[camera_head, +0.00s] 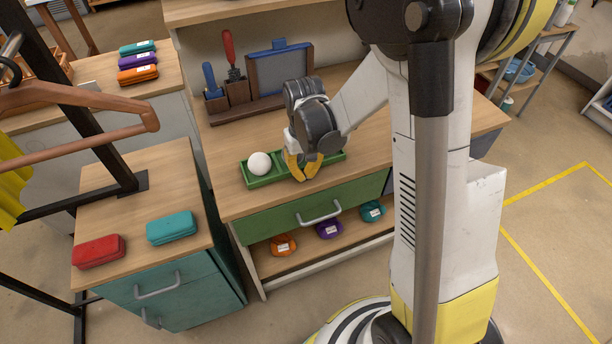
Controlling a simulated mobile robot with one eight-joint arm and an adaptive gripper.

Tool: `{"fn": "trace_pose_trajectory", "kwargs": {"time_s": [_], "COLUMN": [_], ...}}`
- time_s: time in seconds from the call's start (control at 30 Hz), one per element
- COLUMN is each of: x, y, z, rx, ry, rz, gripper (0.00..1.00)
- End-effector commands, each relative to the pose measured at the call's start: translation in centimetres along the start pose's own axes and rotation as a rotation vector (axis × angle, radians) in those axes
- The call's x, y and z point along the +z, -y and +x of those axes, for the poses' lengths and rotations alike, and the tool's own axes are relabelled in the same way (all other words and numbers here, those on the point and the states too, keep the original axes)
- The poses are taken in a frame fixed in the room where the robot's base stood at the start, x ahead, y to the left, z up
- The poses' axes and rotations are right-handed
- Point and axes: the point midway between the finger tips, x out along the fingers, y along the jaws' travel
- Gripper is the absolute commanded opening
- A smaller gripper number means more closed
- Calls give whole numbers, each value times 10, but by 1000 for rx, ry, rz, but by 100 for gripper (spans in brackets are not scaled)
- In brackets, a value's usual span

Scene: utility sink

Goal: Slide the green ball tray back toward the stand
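The green tray (262,182) lies on the wooden top of the workbench near its front edge. It is long and narrow with compartments. A white ball (259,164) sits in its left part. A wooden stand (238,97) with a dark framed panel and red- and blue-handled tools stands at the back of the bench, apart from the tray. My gripper (304,176) points down at the tray's middle, right of the ball. Its yellow fingertips are close together at the tray's front side. Whether they touch each other or the tray cannot be told. My gripper hides part of the tray.
Bare bench top (232,141) lies between tray and stand. A green drawer (293,217) is below the front edge; a shelf underneath holds orange, purple and teal items. A left cabinet (150,187) carries red and teal cases. A hanger (80,95) hangs at left.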

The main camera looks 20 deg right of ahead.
Motion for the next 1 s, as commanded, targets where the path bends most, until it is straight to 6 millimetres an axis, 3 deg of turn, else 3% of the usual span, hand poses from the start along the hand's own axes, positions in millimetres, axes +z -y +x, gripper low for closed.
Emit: {"fn": "trace_pose_trajectory", "kwargs": {"time_s": [0.3, 0.5, 1.0], "x": [-90, -128, -134], "y": [0, 0, 0], "z": [0, 0, 0], "rx": [0, 0, 0], "ry": [-2, -2, -1], "rz": [0, 0, 0], "gripper": [0, 0, 0]}}
